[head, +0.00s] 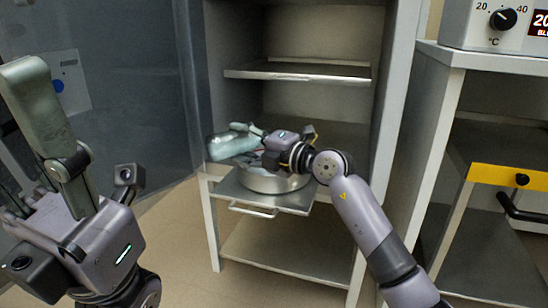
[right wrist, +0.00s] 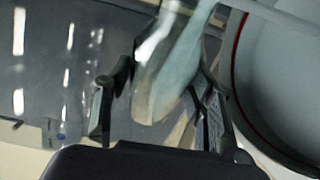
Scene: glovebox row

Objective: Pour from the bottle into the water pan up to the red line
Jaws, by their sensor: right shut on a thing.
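A pale, see-through bottle (head: 232,143) lies tilted nearly level at the left side of the water pan (head: 272,184). My right gripper (head: 262,140) is shut on it above the pan. In the right wrist view, the bottle (right wrist: 172,75) runs between the two fingers (right wrist: 160,95). The round pan (right wrist: 285,65) shows at the right there, with a red line (right wrist: 237,85) curving along its wall. I cannot make out the water level or any stream. My left gripper (head: 40,120) is raised at the left, away from the pan; its second finger is not clear.
The pan stands on a pulled-out shelf (head: 230,190) with a handle, in an open grey cabinet. A fixed shelf (head: 300,71) is above it. A bench (head: 480,60) with a dial unit (head: 470,22) and a yellow-fronted drawer (head: 495,178) is at right. The floor at front is clear.

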